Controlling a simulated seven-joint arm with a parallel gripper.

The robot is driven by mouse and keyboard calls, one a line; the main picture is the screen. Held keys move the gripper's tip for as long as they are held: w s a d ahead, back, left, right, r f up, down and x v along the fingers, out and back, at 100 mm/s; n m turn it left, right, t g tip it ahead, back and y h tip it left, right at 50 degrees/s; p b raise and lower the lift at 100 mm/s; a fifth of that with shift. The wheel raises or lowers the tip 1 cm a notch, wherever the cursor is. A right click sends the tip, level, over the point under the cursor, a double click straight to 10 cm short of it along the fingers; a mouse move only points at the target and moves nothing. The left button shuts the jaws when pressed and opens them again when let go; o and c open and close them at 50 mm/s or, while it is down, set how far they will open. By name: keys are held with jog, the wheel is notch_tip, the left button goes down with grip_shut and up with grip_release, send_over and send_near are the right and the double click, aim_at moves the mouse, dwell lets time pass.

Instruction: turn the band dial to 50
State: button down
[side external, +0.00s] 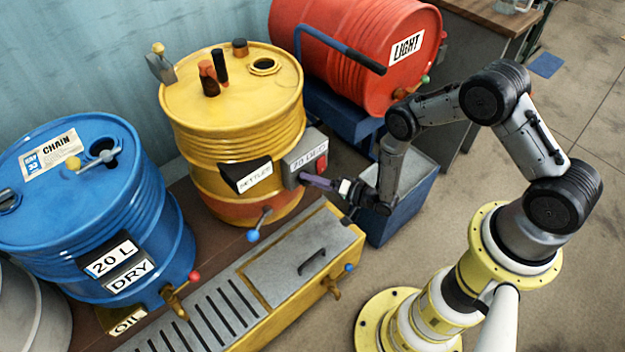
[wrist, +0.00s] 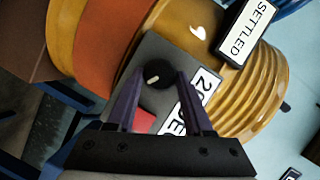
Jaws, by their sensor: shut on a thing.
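The band dial (wrist: 157,75) is a round black knob with a short white mark, on a grey control box (wrist: 190,66) on the side of the yellow drum. The box also shows in the side external view (side external: 305,154), where the dial is hidden by my gripper. My gripper (wrist: 156,82) has its purple fingers on either side of the knob and is shut on it. In the side external view my gripper (side external: 308,178) reaches the box front from the right. White labels on the box are partly covered by a finger; one starts with "20". No dial scale is readable.
The yellow drum (side external: 235,115) carries a "SETTLED" sign (side external: 246,175) beside the box and a blue-knobbed tap (side external: 259,224) below. A blue drum (side external: 95,210) stands left, a red drum (side external: 350,40) behind. A yellow tray with a grate (side external: 345,245) lies in front.

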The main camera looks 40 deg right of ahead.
jog(key=shift+c, duration=1.4)
grip_release()
jog(key=v, duration=1.3)
jog(key=shift+s+d, duration=0.25)
jog(key=shift+s, duration=0.1)
jog(key=shift+a+r, duration=0.1)
